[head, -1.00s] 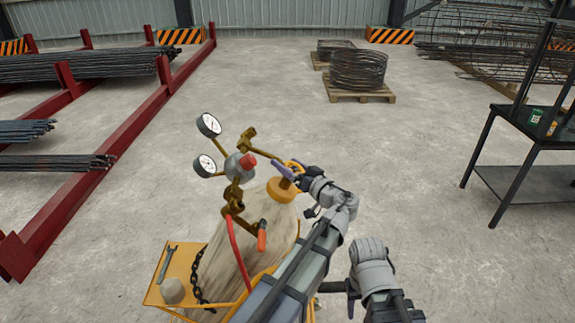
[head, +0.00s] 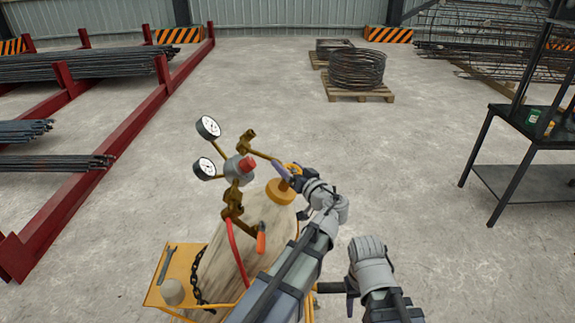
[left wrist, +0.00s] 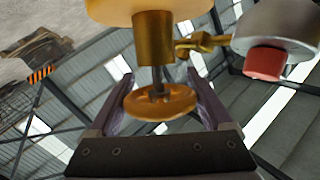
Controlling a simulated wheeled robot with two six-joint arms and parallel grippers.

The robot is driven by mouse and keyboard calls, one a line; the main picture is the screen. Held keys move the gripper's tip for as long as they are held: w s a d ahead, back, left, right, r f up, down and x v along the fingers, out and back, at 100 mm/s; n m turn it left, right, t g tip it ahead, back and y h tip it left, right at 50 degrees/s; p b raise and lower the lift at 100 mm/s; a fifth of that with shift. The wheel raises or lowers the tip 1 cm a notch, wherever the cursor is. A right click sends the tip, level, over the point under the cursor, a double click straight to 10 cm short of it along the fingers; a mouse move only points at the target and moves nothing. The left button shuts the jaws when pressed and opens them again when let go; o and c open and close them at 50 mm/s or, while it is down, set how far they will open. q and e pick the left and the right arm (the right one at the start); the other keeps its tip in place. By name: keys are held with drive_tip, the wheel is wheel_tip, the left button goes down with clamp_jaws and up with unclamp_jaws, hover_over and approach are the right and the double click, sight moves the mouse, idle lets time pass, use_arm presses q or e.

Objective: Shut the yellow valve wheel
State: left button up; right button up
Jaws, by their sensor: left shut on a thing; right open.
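The yellow valve wheel (head: 295,168) is on top of the pale, dusty cylinder (head: 232,262), partly hidden by my left gripper in the head view. In the left wrist view the wheel (left wrist: 160,100) is an orange-yellow ring on a brass stem, between two purple fingers. My left gripper (head: 286,171) is shut on the wheel, with a finger on each side of its rim; it also shows in the left wrist view (left wrist: 160,105). My right gripper (head: 350,292) is open and empty, low and to the right of the cylinder.
A brass regulator (head: 240,168) with two gauges (head: 207,128) and a red knob stands left of the wheel. A red hose (head: 235,250) and chain (head: 198,275) hang by the cylinder. A dark table (head: 535,130) is at right.

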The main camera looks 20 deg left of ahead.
use_arm(q)
drive_tip(key=m+h+p, duration=0.1)
drive_tip(key=m+h, duration=0.1)
drive_tip(key=m+t+h+p, duration=0.1)
drive_tip(key=m+h, duration=0.1)
drive_tip(key=shift+d+t+h, duration=0.2)
drive_tip(key=shift+t+h, duration=0.1)
drive_tip(key=shift+w+d+f+m+h+p, duration=0.15)
drive_tip(key=shift+d+m+h+p, duration=0.1)
drive_tip(key=shift+m+h+p, duration=0.6)
drive_tip(key=shift+w+d+f+m+h+p, duration=0.15)
drive_tip(key=shift+m+h+p, duration=0.4)
drive_tip(key=shift+h, duration=0.6)
drive_tip(key=shift+d+m+h, duration=0.15)
drive_tip(key=shift+m+h, duration=0.25)
drive_tip(key=o, duration=1.2)
drive_tip(key=shift+c, duration=0.2)
drive_tip(key=shift+s, duration=0.1)
